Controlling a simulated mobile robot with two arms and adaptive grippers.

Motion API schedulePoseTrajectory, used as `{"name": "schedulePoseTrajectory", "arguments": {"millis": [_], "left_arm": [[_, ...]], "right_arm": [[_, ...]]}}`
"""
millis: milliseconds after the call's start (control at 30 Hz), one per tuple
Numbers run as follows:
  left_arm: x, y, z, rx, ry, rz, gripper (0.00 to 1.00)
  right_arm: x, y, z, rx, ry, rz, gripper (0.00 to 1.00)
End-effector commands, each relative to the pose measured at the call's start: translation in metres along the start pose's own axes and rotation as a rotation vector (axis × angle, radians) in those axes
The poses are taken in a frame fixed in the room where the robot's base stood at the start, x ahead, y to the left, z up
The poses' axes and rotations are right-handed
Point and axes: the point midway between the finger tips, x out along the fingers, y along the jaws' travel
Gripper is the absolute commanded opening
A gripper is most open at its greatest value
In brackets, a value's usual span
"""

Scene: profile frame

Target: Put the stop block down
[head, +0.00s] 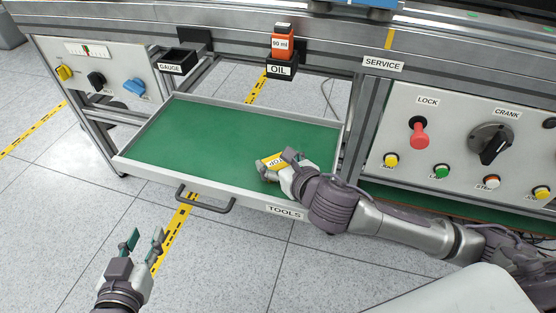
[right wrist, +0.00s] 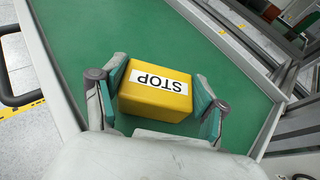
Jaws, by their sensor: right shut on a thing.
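The yellow stop block (right wrist: 154,100), with a white STOP label, is between the fingers of my right gripper (right wrist: 158,105). In the head view the block (head: 271,160) shows partly, with my right gripper (head: 276,170) over the front right part of the open tools drawer (head: 200,138). The right gripper is shut on the block. The block is at or just above the green drawer floor; I cannot tell whether it touches. My left gripper (head: 143,244) is open and empty, over the floor in front of the drawer, at the lower left.
The green drawer floor is otherwise bare, with free room left of the block. A grey rim and front handle (head: 207,203) border it. Behind stand an oil bottle (head: 282,43) in its holder and an empty gauge holder (head: 180,60). A control panel (head: 460,140) is at right.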

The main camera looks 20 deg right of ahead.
Motion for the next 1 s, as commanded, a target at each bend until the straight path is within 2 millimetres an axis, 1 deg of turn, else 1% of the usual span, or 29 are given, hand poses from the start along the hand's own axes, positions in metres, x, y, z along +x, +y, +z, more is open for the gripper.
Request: {"name": "schedulePoseTrajectory", "arguments": {"millis": [33, 67, 100, 200, 567, 667, 767, 833, 1000], "left_arm": [[0.000, 0.000, 0.001, 0.000, -0.004, 0.000, 0.40], [0.000, 0.000, 0.001, 0.000, -0.006, 0.000, 0.40], [0.000, 0.000, 0.001, 0.000, -0.006, 0.000, 0.40], [0.000, 0.000, 0.001, 0.000, -0.006, -0.001, 0.40], [0.000, 0.000, 0.001, 0.000, -0.003, 0.000, 0.40], [-0.002, -0.001, 0.005, 0.000, -0.032, -0.002, 0.40], [-0.006, -0.003, 0.019, 0.000, -0.118, -0.007, 0.40], [-0.012, -0.005, 0.033, -0.001, -0.200, -0.012, 0.40], [-0.033, -0.011, 0.069, -0.003, -0.420, -0.025, 0.40]], "right_arm": [[0.001, 0.000, -0.001, -0.001, 0.000, 0.000, 0.30], [0.001, 0.000, -0.002, -0.001, 0.001, -0.001, 0.76], [0.001, 0.000, -0.002, 0.000, 0.001, 0.000, 0.82], [0.001, 0.000, -0.002, 0.000, 0.001, 0.000, 0.97], [0.000, 0.000, 0.000, 0.000, 0.000, 0.000, 0.97], [-0.006, 0.000, 0.001, -0.001, 0.002, 0.000, 0.97], [-0.020, -0.001, 0.002, -0.002, 0.003, -0.001, 0.97], [-0.033, 0.000, 0.002, -0.002, 0.004, 0.001, 0.97], [-0.071, 0.000, 0.002, -0.003, 0.005, 0.002, 0.97]]}}
